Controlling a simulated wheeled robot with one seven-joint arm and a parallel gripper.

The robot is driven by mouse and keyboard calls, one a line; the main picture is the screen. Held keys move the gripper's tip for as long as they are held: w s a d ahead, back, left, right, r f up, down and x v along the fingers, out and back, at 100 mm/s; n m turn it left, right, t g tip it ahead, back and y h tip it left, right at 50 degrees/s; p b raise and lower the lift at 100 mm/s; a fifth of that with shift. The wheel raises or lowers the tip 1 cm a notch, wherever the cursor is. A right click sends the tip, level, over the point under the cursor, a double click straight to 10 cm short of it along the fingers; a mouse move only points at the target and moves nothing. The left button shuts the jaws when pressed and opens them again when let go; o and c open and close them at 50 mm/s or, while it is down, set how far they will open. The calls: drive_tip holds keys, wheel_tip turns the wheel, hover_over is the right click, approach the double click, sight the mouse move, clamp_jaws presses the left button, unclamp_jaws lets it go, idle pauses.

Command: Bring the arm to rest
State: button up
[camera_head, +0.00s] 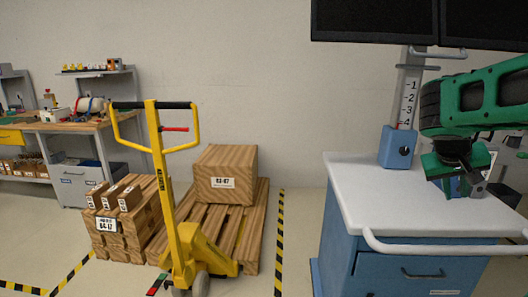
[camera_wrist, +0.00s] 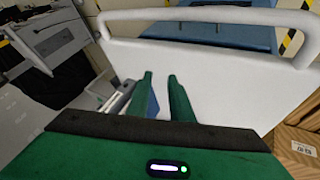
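My green arm reaches in from the right in the head view, and my gripper (camera_head: 462,190) hangs over the right part of the white cart top (camera_head: 370,185). In the wrist view my gripper (camera_wrist: 160,76) shows two green fingers with a gap between them, pointing over the white surface. A small blue thing (camera_wrist: 153,106) shows beside the left finger, partly hidden by it. I cannot tell whether it touches the finger, but it does not fill the gap.
A blue block (camera_head: 397,147) stands at the foot of a numbered post (camera_head: 408,95) on the cart. A white rail (camera_head: 440,247) runs along the cart's front. A yellow pallet jack (camera_head: 165,200), a pallet with a box (camera_head: 225,173) and a workbench (camera_head: 75,125) stand left.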

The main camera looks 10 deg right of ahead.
drive_tip(key=s+a+f+y, duration=0.2)
drive_tip(key=s+a+f, duration=0.1)
drive_tip(key=s+a, duration=0.2)
drive_tip(key=s+a+f+g+y, duration=0.1)
drive_tip(key=s+a+f+y, duration=0.2)
drive_tip(key=a, duration=0.5)
drive_tip(key=s+a+f+g+y, duration=0.1)
drive_tip(key=s+a+f+y, duration=0.1)
drive_tip(key=s+a+f, duration=0.3)
drive_tip(key=s+a, duration=0.2)
drive_tip(key=shift+s+a+f, duration=0.25)
drive_tip(key=shift+s+a, duration=0.05)
drive_tip(key=shift+s, duration=0.05)
drive_tip(key=shift+w+f, duration=0.25)
drive_tip(key=shift+w, duration=0.4)
